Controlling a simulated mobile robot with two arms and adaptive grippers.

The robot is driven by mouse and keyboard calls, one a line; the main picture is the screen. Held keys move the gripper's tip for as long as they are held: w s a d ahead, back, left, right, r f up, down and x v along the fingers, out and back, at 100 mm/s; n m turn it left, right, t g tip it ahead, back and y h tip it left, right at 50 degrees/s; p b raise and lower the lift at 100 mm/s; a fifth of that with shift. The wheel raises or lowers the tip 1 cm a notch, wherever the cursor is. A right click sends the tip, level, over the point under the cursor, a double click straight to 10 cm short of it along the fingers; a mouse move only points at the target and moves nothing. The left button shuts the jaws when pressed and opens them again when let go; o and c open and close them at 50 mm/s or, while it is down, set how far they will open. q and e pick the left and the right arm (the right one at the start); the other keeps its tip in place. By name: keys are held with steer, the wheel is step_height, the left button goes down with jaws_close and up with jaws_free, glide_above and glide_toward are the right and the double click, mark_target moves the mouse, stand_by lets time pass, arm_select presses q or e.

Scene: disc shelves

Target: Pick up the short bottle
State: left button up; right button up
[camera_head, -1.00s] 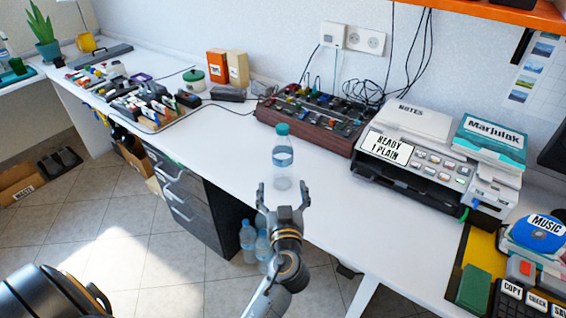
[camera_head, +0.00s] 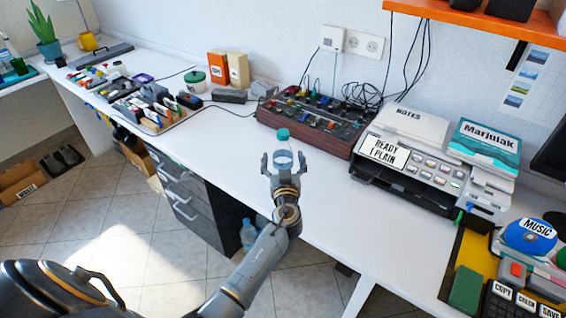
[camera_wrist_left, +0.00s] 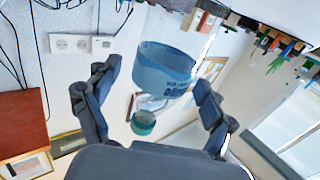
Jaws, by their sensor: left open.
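A short clear bottle (camera_head: 283,155) with a teal cap and blue label stands upright on the white desk. My left gripper (camera_head: 284,163) is open, with one finger on each side of the bottle. In the left wrist view the bottle's blue label (camera_wrist_left: 165,72) shows between the spread fingers of the gripper (camera_wrist_left: 156,85), and its cap shows below. A gap shows beside the bottle on the left-finger side; contact on the other side cannot be told. The gripper hides the bottle's lower part in the head view. My right gripper is not in view.
Behind the bottle is a brown mixer box (camera_head: 313,122) with cables. A printer (camera_head: 405,160) stands to the right. A tray of small items (camera_head: 150,105) lies to the left. Other bottles (camera_head: 248,235) stand on the floor under the desk. The white desk (camera_head: 225,135) left of the bottle is clear.

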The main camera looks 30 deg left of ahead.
arm_select(q)
steer(key=shift+w+a, duration=0.3)
steer(key=shift+w, duration=0.2)
steer(key=c, duration=0.9)
steer(key=shift+c, duration=0.2)
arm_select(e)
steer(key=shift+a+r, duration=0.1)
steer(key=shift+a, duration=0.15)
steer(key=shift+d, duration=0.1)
